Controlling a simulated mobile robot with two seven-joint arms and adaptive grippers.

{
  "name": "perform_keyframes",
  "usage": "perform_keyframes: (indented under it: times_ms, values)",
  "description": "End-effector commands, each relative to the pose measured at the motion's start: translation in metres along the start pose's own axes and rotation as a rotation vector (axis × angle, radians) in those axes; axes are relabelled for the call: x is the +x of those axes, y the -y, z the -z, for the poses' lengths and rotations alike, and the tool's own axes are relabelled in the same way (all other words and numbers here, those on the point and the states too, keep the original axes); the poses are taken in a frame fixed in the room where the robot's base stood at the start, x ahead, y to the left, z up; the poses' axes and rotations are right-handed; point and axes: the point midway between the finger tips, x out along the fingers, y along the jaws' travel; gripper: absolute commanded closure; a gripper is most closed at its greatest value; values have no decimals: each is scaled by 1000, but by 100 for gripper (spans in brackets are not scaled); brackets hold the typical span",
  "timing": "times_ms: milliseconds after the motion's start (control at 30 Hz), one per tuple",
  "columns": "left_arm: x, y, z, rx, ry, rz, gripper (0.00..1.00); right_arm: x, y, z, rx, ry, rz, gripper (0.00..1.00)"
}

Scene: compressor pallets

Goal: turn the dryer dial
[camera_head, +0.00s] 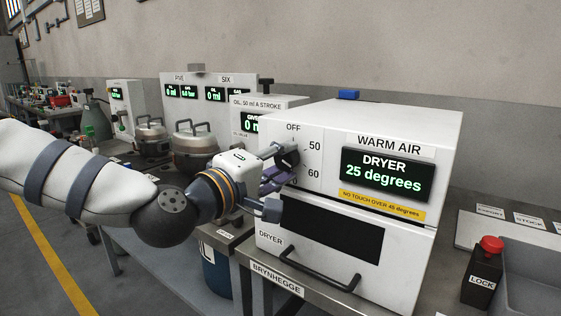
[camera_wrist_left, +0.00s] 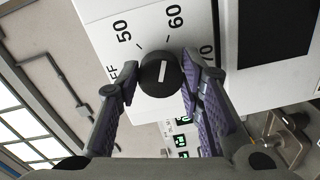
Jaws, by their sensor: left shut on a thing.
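The white dryer (camera_head: 385,117) stands on the bench, its display (camera_head: 386,176) reading "DRYER 25 degrees". Its black round dial (camera_head: 292,158) is partly hidden by my gripper in the head view. My left gripper (camera_head: 279,169) reaches it from the left. In the left wrist view the dial (camera_wrist_left: 160,74) sits between the two fingertips of my left gripper (camera_wrist_left: 161,77), which is shut on it. The dial's white line is roughly in line with the 60 mark; OFF, 50 and part of 70 also show around it. My right gripper is not in view.
The dryer door with a dark window and handle (camera_head: 320,279) is below the dial. A yellow label (camera_head: 382,205) says no touch over 45 degrees. An oil station (camera_head: 262,104) and pots (camera_head: 195,140) stand left; a red-topped lock block (camera_head: 483,273) and grey bin stand right.

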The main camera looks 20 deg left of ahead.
Motion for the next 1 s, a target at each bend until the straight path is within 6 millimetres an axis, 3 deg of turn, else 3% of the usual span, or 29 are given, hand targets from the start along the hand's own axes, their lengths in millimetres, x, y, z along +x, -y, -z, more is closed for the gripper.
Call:
perform_keyframes:
  times_ms: [300,833,867,933,1000]
  values:
    - [0,-3,2,107,-8,-9,94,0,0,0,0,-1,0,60]
    - [0,-4,2,126,-10,-9,94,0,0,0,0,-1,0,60]
    - [0,-4,2,126,-10,-10,61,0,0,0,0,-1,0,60]
    - [0,-3,2,126,-9,-9,46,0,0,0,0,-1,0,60]
    - [0,-3,2,125,-8,-8,46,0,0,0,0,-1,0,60]
